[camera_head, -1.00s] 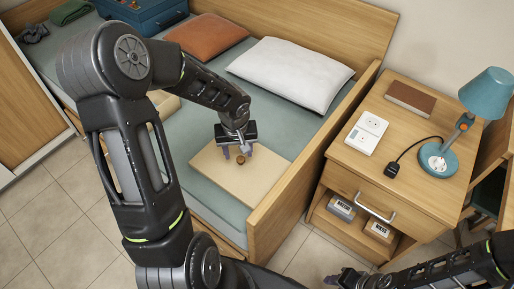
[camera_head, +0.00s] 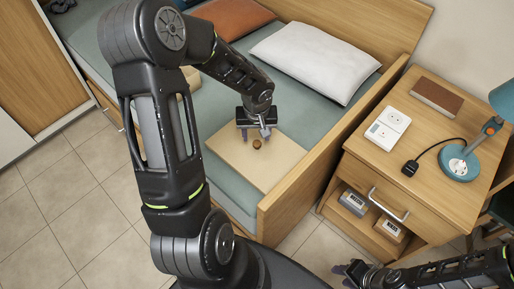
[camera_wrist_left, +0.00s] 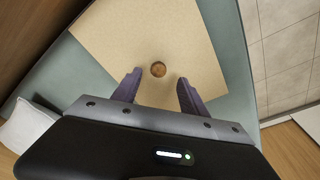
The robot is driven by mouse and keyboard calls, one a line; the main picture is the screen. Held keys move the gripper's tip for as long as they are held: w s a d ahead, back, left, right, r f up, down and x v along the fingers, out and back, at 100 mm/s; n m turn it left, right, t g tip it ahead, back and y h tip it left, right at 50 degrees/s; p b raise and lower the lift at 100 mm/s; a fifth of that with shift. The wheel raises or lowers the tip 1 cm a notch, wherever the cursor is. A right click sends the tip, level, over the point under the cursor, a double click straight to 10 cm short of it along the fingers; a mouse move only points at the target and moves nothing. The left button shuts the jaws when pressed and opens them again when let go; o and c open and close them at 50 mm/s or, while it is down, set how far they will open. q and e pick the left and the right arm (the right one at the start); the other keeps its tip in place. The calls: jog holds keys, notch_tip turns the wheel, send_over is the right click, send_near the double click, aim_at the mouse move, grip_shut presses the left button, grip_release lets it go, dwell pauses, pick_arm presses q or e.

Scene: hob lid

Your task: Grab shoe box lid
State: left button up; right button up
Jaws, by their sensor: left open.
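The lid (camera_head: 238,168) is a flat, light tan board lying on the bed, with a small round brown knob (camera_head: 257,144) on it. The lid (camera_wrist_left: 185,35) and its knob (camera_wrist_left: 158,69) also show in the left wrist view. My left gripper (camera_head: 257,132) is over the lid's far part. In the left wrist view its two purple fingers (camera_wrist_left: 158,90) are apart and empty, with the knob just beyond and between their tips. My right gripper (camera_head: 348,270) is low at the bottom of the head view, away from the lid; its fingers are too small to judge.
The bed's wooden side board (camera_head: 310,178) stands right of the lid. A white pillow (camera_head: 312,62) lies behind. A nightstand (camera_head: 440,178) to the right carries a socket block (camera_head: 387,130), a brown book (camera_head: 437,97) and a blue lamp (camera_head: 462,162).

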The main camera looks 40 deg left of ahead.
aim_at(257, 143)
pick_arm(q)
jog(key=shift+f, duration=0.1)
jog(key=f, duration=0.3)
jog(key=w+f, duration=0.1)
jog(key=f, duration=0.1)
jog(key=shift+a, duration=0.3)
jog(key=shift+r, duration=0.1)
jog(key=shift+c, duration=0.3)
grip_shut()
dwell(0.3)
